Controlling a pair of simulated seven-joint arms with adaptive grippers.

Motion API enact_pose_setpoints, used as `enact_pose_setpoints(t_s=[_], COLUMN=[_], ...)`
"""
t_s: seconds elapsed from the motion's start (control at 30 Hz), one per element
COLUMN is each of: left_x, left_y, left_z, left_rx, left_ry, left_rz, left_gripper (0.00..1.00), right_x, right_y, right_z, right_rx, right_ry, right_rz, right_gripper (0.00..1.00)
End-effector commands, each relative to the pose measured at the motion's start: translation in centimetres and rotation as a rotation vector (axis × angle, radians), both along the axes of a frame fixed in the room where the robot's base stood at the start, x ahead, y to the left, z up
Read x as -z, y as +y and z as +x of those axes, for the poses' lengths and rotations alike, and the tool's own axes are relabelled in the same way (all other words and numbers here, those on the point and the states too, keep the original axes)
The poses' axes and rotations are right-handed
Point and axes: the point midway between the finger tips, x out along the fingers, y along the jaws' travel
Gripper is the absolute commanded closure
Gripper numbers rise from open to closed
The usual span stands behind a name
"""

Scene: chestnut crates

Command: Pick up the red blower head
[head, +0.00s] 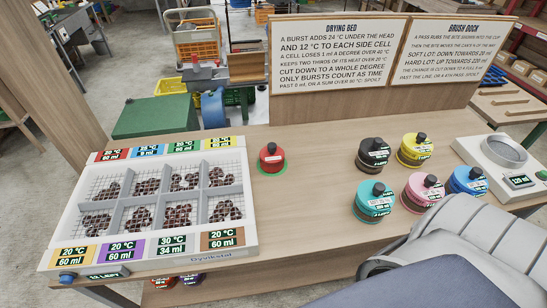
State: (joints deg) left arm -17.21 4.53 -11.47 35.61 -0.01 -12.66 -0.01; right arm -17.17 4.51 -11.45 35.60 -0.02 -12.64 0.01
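The red blower head (271,156) stands upright on the wooden table, just right of the white tray. It is a short red cylinder with a dark knob on top and a bright green ring around its base. Nothing touches it from above, and open table surrounds it. Neither my left nor my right gripper shows in the head view.
The white tray (68,217) holds chestnuts in wire-bottomed cells. Black (373,156), yellow (416,151), teal (374,202), pink (423,194) and blue (467,182) heads stand to the right, before a white scale-like device (500,160). Sign boards (337,58) stand behind. The table's front right is hidden.

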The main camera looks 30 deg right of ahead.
Motion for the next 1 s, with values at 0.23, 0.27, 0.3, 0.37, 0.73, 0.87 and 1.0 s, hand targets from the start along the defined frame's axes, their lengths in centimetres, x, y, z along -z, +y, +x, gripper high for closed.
enact_pose_setpoints(t_s=[0.23,0.27,0.3,0.37,0.73,0.87,1.0], left_x=[0.01,0.02,0.02,0.02,0.02,0.02,0.02], left_y=[0.0,0.0,0.0,0.0,0.02,0.02,0.03], left_z=[-0.06,-0.06,-0.06,-0.06,-0.06,-0.06,-0.06], left_rx=[0.0,0.0,0.0,0.0,-0.001,-0.001,-0.001], left_ry=[0.001,0.001,0.001,0.001,0.001,0.001,0.001], left_rz=[0.0,0.0,0.0,0.0,0.0,0.0,0.0], left_gripper=[0.56,0.56,0.56,0.56,0.56,0.56,0.56], right_x=[0.0,0.0,0.0,0.0,0.01,0.01,0.01], right_y=[0.01,0.0,0.0,0.0,-0.02,-0.03,-0.05], right_z=[-0.01,-0.01,-0.01,-0.01,-0.06,-0.08,-0.08], right_rx=[0.0,0.001,0.001,0.001,0.001,0.0,0.0], right_ry=[0.0,0.0,0.0,0.0,0.001,0.001,0.001], right_rz=[0.0,0.0,0.0,0.0,0.0,0.0,0.0], right_gripper=[0.56,0.56,0.56,0.56,0.12,0.0,0.0])
